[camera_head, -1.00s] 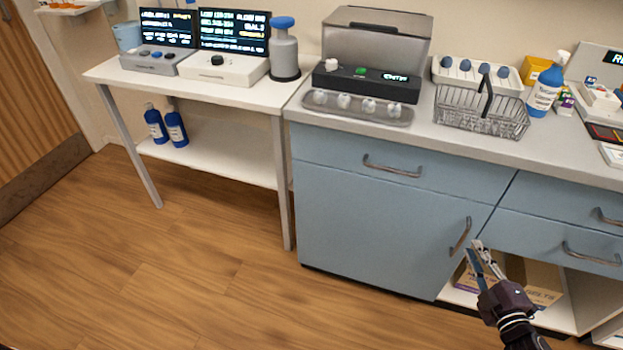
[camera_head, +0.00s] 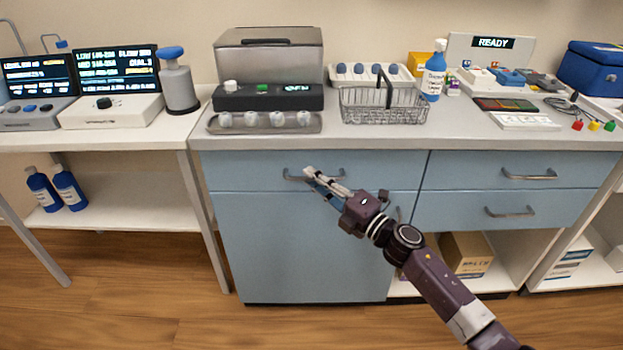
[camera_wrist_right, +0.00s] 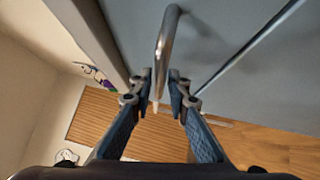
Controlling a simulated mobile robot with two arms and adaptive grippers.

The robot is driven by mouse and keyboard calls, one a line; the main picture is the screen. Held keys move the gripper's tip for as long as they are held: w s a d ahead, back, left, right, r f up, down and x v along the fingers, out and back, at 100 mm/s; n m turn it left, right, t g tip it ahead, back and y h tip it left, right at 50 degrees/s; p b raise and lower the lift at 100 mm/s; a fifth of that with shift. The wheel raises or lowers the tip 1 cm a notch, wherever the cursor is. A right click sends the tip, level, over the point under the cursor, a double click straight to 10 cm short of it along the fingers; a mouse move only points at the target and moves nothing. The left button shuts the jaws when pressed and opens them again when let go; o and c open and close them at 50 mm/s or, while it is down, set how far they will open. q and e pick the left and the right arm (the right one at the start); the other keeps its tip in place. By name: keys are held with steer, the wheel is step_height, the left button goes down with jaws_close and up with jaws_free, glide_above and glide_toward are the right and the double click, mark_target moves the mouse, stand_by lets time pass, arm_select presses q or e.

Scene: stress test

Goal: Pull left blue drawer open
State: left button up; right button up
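The left blue drawer (camera_head: 238,171) is the wide top front of the cabinet under the grey counter, and it looks closed. Its curved metal handle (camera_head: 291,178) is partly hidden by my right gripper (camera_head: 312,177). In the right wrist view the handle (camera_wrist_right: 166,42) runs between the fingertips of my right gripper (camera_wrist_right: 161,84). The fingers are apart, one on each side of the handle, with a gap visible; I see no firm grip. My left gripper is in neither view.
A blue door (camera_head: 290,250) lies below the drawer, and two smaller drawers (camera_head: 505,172) are to the right. The counter (camera_head: 370,136) above holds a grey-lidded device (camera_head: 268,97) and a wire basket (camera_head: 385,108). The wooden floor (camera_head: 130,270) in front is clear.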

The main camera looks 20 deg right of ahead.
steer(key=shift+w+a, duration=0.2)
steer(key=shift+w, duration=0.1)
steer(key=shift+c, duration=0.7)
jaws_close()
